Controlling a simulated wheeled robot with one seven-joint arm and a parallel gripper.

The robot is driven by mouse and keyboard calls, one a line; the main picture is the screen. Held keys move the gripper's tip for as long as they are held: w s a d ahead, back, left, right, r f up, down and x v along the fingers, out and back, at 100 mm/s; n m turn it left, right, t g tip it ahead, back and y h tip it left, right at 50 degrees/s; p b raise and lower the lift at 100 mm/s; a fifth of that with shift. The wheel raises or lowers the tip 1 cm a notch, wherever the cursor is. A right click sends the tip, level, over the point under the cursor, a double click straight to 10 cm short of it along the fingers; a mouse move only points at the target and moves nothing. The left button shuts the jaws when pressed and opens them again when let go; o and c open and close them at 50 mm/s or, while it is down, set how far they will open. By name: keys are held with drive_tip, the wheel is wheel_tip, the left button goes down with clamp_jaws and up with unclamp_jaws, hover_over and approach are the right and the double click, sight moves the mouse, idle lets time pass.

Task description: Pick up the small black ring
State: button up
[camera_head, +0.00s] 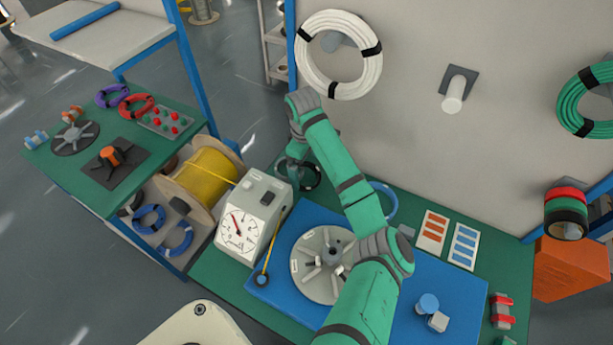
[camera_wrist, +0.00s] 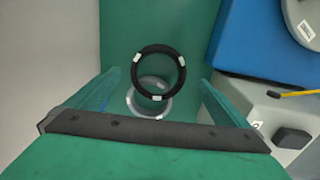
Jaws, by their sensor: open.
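The small black ring (camera_wrist: 181,74) has a few white bands and shows in the middle of the wrist view. It sits over the green table, between the two fingers of my gripper (camera_wrist: 160,80) as seen from the wrist. The fingers are apart, with visible gaps on both sides of the ring. In the head view, the dark ring (camera_head: 316,178) is beside my gripper (camera_head: 297,158), partly hidden by it, near the back wall.
A grey round object (camera_wrist: 137,107) shows under the ring in the wrist view. The gauge box (camera_head: 252,215) and blue board (camera_head: 450,290) stand close by. The pale wall (camera_head: 420,130) rises behind, carrying a white cable coil (camera_head: 308,62) above my gripper.

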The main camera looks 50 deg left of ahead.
sight(308, 164)
drive_tip(key=f, duration=0.5)
drive_tip(key=shift+w+a+f, duration=0.2)
drive_tip(key=shift+w+f, duration=0.05)
drive_tip(key=shift+f, duration=0.05)
drive_tip(key=c, duration=1.1)
drive_tip(key=shift+c, duration=0.5)
drive_tip(key=shift+w+r, duration=0.1)
